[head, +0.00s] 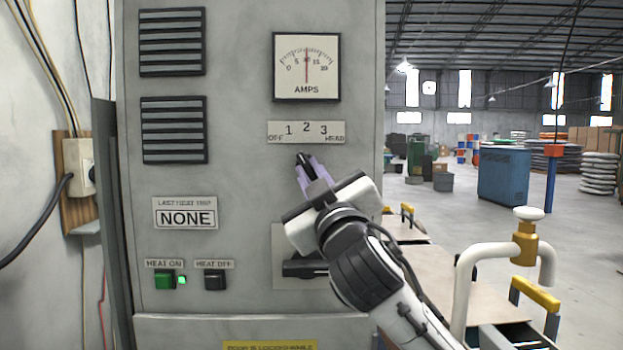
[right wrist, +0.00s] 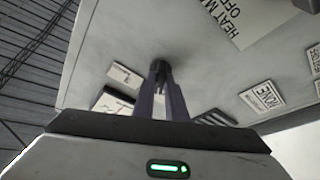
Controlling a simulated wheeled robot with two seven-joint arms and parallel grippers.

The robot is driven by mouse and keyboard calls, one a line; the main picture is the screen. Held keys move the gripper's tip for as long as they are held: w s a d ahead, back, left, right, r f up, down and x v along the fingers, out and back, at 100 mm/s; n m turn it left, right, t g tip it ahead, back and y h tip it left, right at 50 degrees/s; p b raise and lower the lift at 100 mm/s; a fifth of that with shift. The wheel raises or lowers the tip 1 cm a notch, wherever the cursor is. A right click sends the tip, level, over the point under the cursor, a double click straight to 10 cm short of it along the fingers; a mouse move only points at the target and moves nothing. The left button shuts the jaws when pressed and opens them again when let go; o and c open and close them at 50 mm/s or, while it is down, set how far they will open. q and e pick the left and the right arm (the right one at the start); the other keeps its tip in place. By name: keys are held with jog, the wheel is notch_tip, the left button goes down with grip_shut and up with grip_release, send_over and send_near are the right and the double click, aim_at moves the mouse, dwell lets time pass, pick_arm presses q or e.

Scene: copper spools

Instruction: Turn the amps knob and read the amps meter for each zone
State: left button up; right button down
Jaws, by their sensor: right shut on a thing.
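The amps meter (head: 322,75) is a white square dial in a dark frame on the grey cabinet. Its red needle stands upright, close to the 10 mark. Below it is the zone plate (head: 306,132), marked OFF, 1, 2, 3 and HEAD. The black amps knob (head: 301,156) sits just under this plate, mostly covered by my right gripper (head: 310,168). The gripper's purple fingers are shut on the knob. The right wrist view shows the dark knob (right wrist: 160,65) between the fingertips. I cannot tell which mark the knob points to. My left gripper is not in view.
The cabinet also bears a NONE sign (head: 186,213), a green HEAT ON button (head: 165,280) beside a lit green lamp, and a black HEAT OFF button (head: 215,280). A dark handle (head: 302,268) is close below my right wrist. White pipes (head: 465,290) stand at right.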

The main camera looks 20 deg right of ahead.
jog(key=m+h+b, duration=0.1)
jog(key=m+b, duration=0.1)
jog(key=m, duration=0.1)
jog(key=m+h+b, duration=0.2)
jog(key=m, duration=0.1)
jog(key=m+h+b, duration=0.1)
jog(key=m+b, duration=0.1)
jog(key=m, duration=0.1)
jog(key=shift+w+a+f+h, duration=0.1)
jog(key=shift+a+f+h, duration=0.15)
jog(key=shift+a+h, duration=0.1)
jog(key=shift+r, duration=0.1)
jog(key=c, duration=1.9)
grip_release()
jog(key=shift+o, duration=0.5)
